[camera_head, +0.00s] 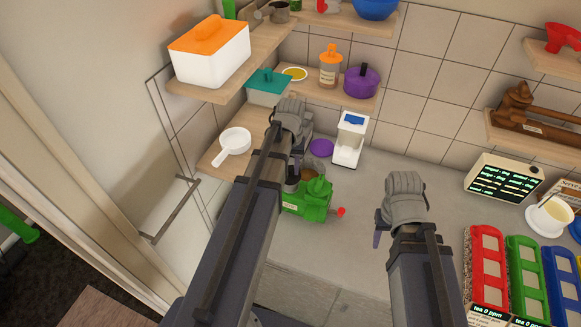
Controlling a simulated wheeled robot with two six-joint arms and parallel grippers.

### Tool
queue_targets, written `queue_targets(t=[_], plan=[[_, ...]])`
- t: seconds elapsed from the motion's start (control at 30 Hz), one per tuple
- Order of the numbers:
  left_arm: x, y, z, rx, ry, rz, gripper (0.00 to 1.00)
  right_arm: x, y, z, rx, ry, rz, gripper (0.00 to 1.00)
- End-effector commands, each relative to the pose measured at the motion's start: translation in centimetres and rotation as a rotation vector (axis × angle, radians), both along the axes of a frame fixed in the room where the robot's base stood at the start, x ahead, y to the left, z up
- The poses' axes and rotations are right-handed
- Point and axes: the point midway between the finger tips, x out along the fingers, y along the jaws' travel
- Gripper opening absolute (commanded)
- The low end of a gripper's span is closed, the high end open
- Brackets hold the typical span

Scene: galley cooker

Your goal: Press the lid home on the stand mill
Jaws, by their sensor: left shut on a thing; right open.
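A green machine (307,202) with a red knob (341,212) on its side stands on the counter; I take it for the stand mill, though I cannot be sure. My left gripper (293,178) points down at its back left edge, close against it. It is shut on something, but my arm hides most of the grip. A brownish part (313,172) shows just behind the green body. I cannot make out the lid or whether it is seated. My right gripper (379,238) is open and empty over the counter, to the right of the green machine.
A white appliance with a blue top (349,140) and a purple disc (321,148) stand behind. A white pan (234,142) lies at left. Coloured racks (530,270) and a cup (550,213) are at right. Shelves overhang the back. The middle counter is clear.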

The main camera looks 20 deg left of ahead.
Motion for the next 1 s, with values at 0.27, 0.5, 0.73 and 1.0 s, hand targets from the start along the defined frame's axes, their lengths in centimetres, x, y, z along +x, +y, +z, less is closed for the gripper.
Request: queue_targets(t=[0.27, 0.5, 0.73, 1.0], plan=[[0.00, 0.00, -0.06, 0.000, 0.000, 0.000, 0.00, 0.00, 0.00, -0.06, 0.000, 0.000, 0.000, 0.49], [0.00, 0.00, -0.13, 0.000, 0.000, 0.000, 0.00, 0.00, 0.00, -0.13, 0.000, 0.000, 0.000, 0.49], [0.00, 0.00, -0.12, 0.000, 0.000, 0.000, 0.00, 0.00, 0.00, -0.11, 0.000, 0.000, 0.000, 0.49], [0.00, 0.00, -0.12, 0.000, 0.000, 0.000, 0.52, 0.00, 0.00, -0.11, 0.000, 0.000, 0.000, 0.49]])
